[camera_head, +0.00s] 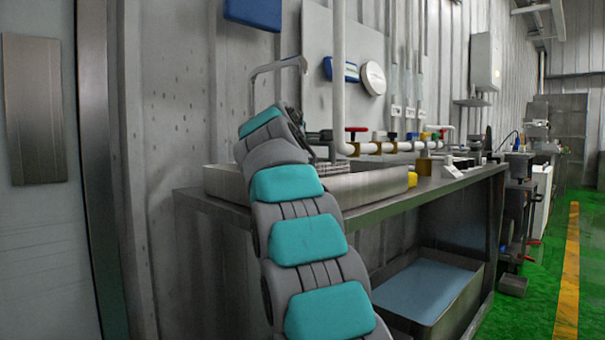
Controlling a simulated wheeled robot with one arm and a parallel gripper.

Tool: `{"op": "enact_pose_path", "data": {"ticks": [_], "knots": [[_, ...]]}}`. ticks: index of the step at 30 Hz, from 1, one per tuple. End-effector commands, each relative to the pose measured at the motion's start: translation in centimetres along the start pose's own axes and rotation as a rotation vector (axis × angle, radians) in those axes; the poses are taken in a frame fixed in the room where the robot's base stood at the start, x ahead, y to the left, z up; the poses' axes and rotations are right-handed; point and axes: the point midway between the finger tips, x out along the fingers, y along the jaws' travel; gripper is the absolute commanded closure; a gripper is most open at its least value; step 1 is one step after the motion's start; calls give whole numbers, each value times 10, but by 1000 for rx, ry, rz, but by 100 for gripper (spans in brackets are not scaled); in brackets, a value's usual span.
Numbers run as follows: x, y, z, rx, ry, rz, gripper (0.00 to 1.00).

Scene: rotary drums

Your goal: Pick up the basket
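A light grey slatted object (328,169), which may be the basket, shows partly at the sink-like basin (372,187) on the metal bench. My arm covers its left side, so its full shape and handle are hidden. My arm, with teal pads, rises from the bottom middle and bends over at the top above the basin. A dark part at the arm's far end, likely my gripper (319,143), is close above the slatted object. Its fingers cannot be made out, nor whether it touches or holds anything.
White pipes with coloured valves (400,147) run along the back of the bench (455,188). A curved tap (279,66) stands above the basin. A grey tray with a blue inside (462,316) sits under the bench. Green floor with a yellow line (568,270) is open at right.

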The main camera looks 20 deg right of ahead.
Motion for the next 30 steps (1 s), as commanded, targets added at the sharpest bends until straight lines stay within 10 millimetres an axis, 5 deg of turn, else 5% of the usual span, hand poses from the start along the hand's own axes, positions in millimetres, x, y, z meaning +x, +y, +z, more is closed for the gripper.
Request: {"op": "enact_pose_path", "data": {"ticks": [9,30], "knots": [[0,0,0,0,0,0,99],[0,0,0,0,0,-1,100]]}}
